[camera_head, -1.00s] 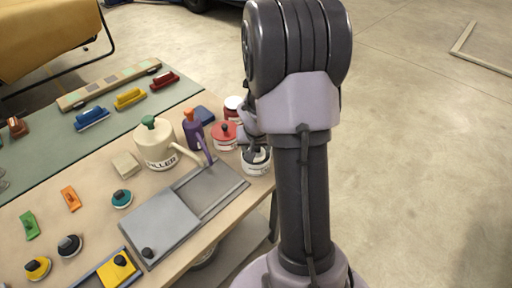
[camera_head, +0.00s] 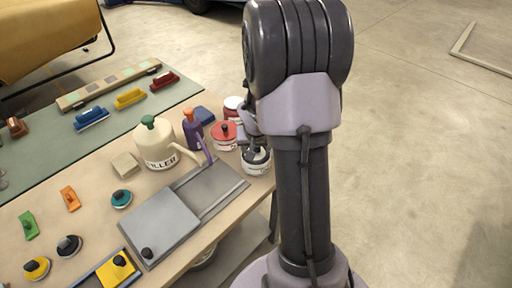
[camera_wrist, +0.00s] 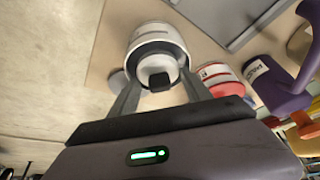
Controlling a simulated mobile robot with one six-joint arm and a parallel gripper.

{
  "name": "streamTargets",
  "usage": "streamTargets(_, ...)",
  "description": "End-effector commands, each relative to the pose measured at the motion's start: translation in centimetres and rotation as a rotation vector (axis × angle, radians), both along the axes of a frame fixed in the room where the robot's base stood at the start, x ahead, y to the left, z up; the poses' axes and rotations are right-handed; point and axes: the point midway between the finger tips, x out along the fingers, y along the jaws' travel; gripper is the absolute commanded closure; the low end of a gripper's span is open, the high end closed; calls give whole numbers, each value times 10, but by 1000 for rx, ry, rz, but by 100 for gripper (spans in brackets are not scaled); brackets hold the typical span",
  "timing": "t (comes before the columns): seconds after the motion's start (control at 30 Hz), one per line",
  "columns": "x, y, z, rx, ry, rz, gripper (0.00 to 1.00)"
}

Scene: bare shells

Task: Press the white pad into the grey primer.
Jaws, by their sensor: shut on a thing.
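The white pad (camera_wrist: 156,66) is a pale round disc with a black knob (camera_wrist: 159,81), seen in the wrist view. My gripper (camera_wrist: 160,88) is shut on it at the knob, with one finger on either side. The pad is over the mouth of a white tub (camera_wrist: 156,30) with a dark grey band, which I take for the grey primer. In the head view the tub (camera_head: 257,167) stands at the table's right edge, my gripper at its top and partly hidden by my arm. Whether the pad touches the primer cannot be told.
Close by stand a red-lidded tub (camera_head: 224,137), a purple bottle (camera_head: 193,132) and a cream filler can (camera_head: 158,150). A grey panel (camera_head: 160,224) lies in front of them. Teal (camera_head: 121,199) and yellow (camera_head: 37,267) pads lie to the left. Floor is clear beyond the table's right edge.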

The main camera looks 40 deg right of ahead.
Motion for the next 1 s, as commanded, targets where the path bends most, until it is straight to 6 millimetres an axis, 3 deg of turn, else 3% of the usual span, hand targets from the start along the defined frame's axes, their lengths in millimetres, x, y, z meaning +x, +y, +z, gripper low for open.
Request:
streamTargets(0.17, -1, 1, 5, 2, 4, 0, 75)
streamTargets(0.73, -1, 0, 70, 2, 1, -1, 75)
streamTargets(1.0, -1, 0, 69, 1, 2, 0, 75)
